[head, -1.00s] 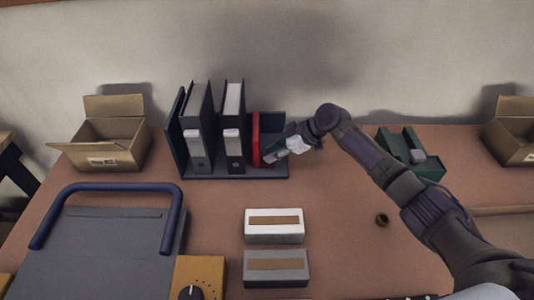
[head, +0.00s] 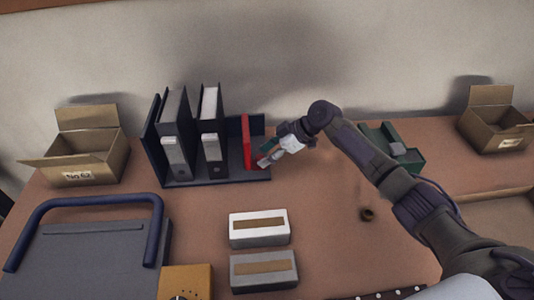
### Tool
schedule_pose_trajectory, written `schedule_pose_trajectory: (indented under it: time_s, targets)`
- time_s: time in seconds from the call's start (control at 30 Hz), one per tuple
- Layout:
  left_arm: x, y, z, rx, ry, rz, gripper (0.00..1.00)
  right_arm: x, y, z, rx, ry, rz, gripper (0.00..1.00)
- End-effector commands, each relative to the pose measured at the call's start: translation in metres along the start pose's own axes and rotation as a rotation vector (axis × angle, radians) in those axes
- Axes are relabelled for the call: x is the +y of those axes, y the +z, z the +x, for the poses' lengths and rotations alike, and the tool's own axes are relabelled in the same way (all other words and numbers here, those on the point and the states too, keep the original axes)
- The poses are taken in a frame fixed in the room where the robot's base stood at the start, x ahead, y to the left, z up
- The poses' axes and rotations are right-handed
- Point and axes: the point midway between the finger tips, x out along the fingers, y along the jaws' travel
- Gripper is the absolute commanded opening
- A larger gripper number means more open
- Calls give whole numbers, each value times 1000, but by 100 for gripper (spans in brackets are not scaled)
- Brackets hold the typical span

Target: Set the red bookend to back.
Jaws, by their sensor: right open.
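The red bookend (head: 247,142) stands upright on the dark rack (head: 222,178), to the right of two dark binders, with a gap between it and the nearer binder (head: 210,135). The other binder (head: 174,135) stands further left in the rack. My right gripper (head: 265,160) is open at the right side of the bookend, low near its foot. I cannot tell whether the fingers touch it. My left gripper is not in view.
Open cardboard boxes stand at the left (head: 82,158) and right (head: 493,125). A green holder (head: 405,155) sits behind my right arm. A white box (head: 258,228) and a grey box (head: 263,271) lie in front of the rack. A grey machine with a blue handle (head: 95,200) fills the front left.

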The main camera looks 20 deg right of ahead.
Motion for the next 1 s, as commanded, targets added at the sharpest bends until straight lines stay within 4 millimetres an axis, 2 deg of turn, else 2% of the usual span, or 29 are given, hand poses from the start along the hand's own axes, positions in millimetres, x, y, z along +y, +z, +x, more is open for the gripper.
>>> schedule_pose_trajectory:
  time_s: [0.17,0.4,0.6,0.77,1.0]
  targets:
    - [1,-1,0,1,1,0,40,1,1,-22,-1,4,-2,54]
    - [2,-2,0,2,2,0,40,1,2,-74,-3,5,0,54]
    - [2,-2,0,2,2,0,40,1,2,-107,-2,3,2,54]
    - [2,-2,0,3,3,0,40,1,2,-118,-1,3,2,54]
    - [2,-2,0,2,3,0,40,1,1,-120,0,2,2,54]
